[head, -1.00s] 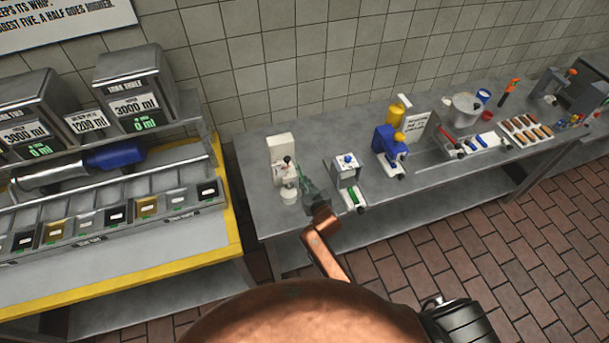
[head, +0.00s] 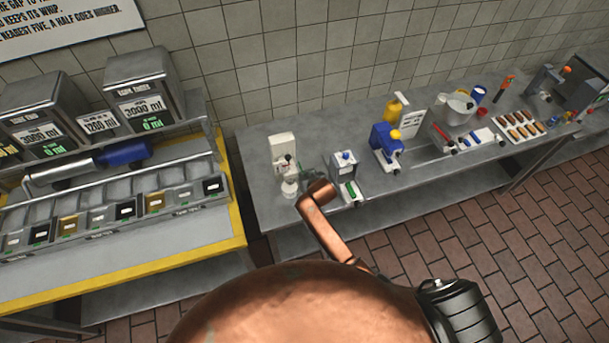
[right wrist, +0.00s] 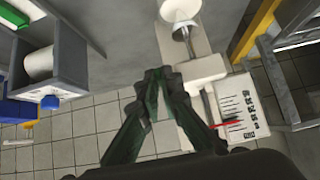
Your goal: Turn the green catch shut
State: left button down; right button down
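A small grey box-shaped device (head: 344,168) with a blue knob on top stands on the steel counter in the head view. A green part (head: 350,190), which looks like the catch, shows low at its front. How far it is turned is too small to tell. My right arm reaches over the counter edge, between this device and a cream machine (head: 283,160) to its left. In the right wrist view my right gripper (right wrist: 163,76) has its green fingertips together, with nothing seen between them. The grey device also shows there at the left (right wrist: 42,65), apart from the fingers. My left gripper is not in view.
The cream machine is close beside my fingers, with its dial plate (right wrist: 242,105) in the right wrist view. A blue machine (head: 386,146) stands farther right. A yellow-edged bench (head: 150,268) is at the left. The counter front right of the grey device is mostly clear.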

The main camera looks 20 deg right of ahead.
dwell(0.3)
jog(key=c, duration=2.2)
grip_release()
jog(key=shift+o, duration=0.2)
jog(key=shift+r, duration=0.1)
jog(key=v, duration=0.8)
jog(key=shift+d, duration=0.1)
